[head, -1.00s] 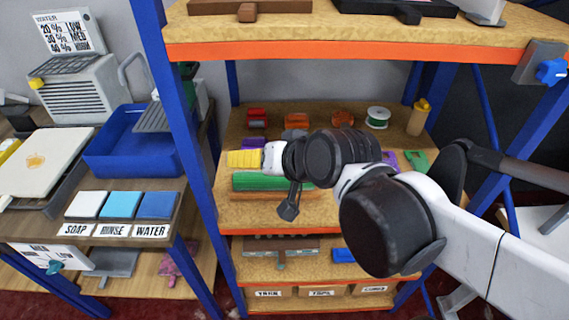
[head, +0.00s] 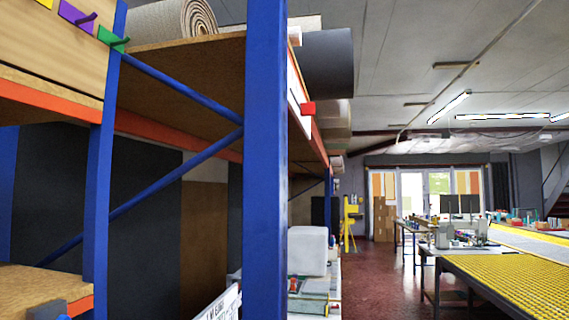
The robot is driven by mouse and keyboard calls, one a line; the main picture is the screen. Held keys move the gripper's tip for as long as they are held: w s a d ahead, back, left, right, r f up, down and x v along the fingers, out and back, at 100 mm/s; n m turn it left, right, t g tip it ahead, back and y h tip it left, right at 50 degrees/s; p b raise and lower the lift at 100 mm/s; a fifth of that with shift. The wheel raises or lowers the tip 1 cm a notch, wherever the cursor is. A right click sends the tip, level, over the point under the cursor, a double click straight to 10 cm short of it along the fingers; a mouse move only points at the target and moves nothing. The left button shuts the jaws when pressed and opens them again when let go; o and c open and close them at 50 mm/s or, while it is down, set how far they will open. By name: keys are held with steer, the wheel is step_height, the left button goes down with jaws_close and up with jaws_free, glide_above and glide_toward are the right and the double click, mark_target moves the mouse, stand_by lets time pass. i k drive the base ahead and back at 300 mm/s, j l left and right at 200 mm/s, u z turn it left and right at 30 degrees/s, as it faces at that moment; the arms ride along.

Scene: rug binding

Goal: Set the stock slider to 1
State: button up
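A white upright strip (head: 298,98) with a red block (head: 308,108) on it sticks out from the shelf edge just right of the near blue post in the head view. It may be the stock slider, but I cannot read any marks or numbers on it. Its left side is partly hidden by the post. My gripper and arm are not in view.
The blue rack post (head: 265,170) stands close in front, with a blue diagonal brace (head: 175,175) to its left. Rolled carpet (head: 190,20) lies on the top shelf. A yellow-topped table (head: 525,285) stands at right. Red floor (head: 385,275) is open between rack and tables.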

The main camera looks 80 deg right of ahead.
mark_target(307, 109)
steer(key=k+l+z, duration=0.1)
steer(key=z, duration=0.35)
steer(key=k+l+z, duration=0.2)
steer(key=z, duration=0.25)
steer(key=k+l+z, duration=0.25)
steer(key=z, duration=0.15)
steer(key=k+l+z, duration=0.1)
steer(key=l+z, duration=0.15)
steer(key=z, duration=0.2)
steer(key=l+z, duration=0.3)
steer(key=z, duration=0.15)
steer(key=k, duration=0.05)
